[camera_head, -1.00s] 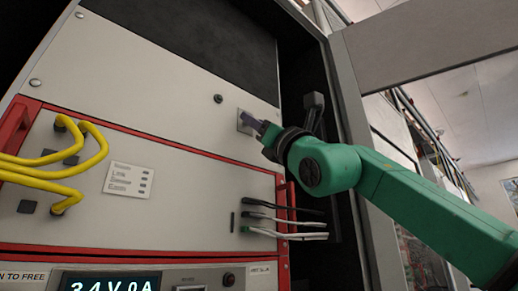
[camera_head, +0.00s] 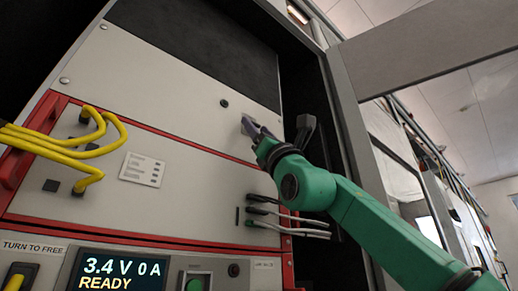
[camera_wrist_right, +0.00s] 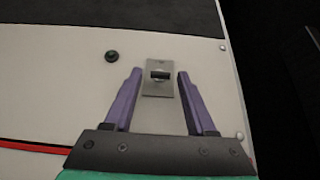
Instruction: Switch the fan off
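The fan switch is most likely the small dark rocker on a grey plate (camera_wrist_right: 159,77) in the right wrist view. It sits on the pale upper panel (camera_head: 180,85). In the head view my right gripper (camera_head: 247,122) covers most of that plate. In the right wrist view my right gripper (camera_wrist_right: 159,90) is open, its two purple fingers either side of the plate's lower part with a gap between them. Whether the fingertips touch the panel I cannot tell. My left gripper is not in view.
A round dark button (camera_head: 224,103) is left of the plate. Below is a red-framed unit (camera_head: 200,190) with yellow cables (camera_head: 60,145) and black and white leads (camera_head: 290,222). A display (camera_head: 122,270) reads 3.4 V 0 A READY. An open cabinet door (camera_head: 430,55) stands at right.

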